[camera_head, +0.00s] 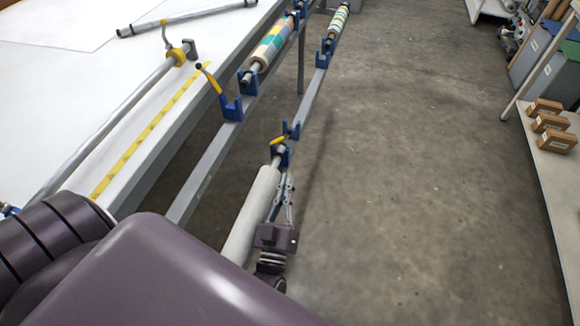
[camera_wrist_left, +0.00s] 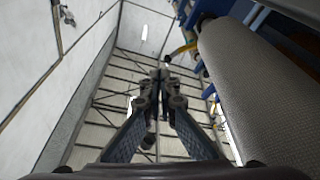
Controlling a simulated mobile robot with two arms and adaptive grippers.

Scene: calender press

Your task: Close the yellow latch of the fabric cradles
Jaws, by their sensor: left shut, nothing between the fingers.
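A grey-white fabric roll (camera_head: 252,213) lies along the lower rail, its far end in a blue cradle (camera_head: 281,155). A yellow latch (camera_head: 278,141) sits on this cradle, low and close to the roll's shaft. My left gripper (camera_head: 287,181) is beside the roll on its right, just short of the cradle, shut and empty. In the left wrist view, its fingers (camera_wrist_left: 160,78) meet at the tips, the roll (camera_wrist_left: 262,95) fills the right side, and a yellow latch part (camera_wrist_left: 184,49) shows beyond them. I cannot tell whether the fingers touch the latch. My right gripper is out of view.
Another blue cradle (camera_head: 232,108) has its yellow lever (camera_head: 209,80) raised. Patterned rolls (camera_head: 271,47) rest farther along the rails. A white table (camera_head: 65,110) with a metal bar stands left. The floor (camera_head: 420,170) to the right is clear, up to a shelf with boxes (camera_head: 549,122).

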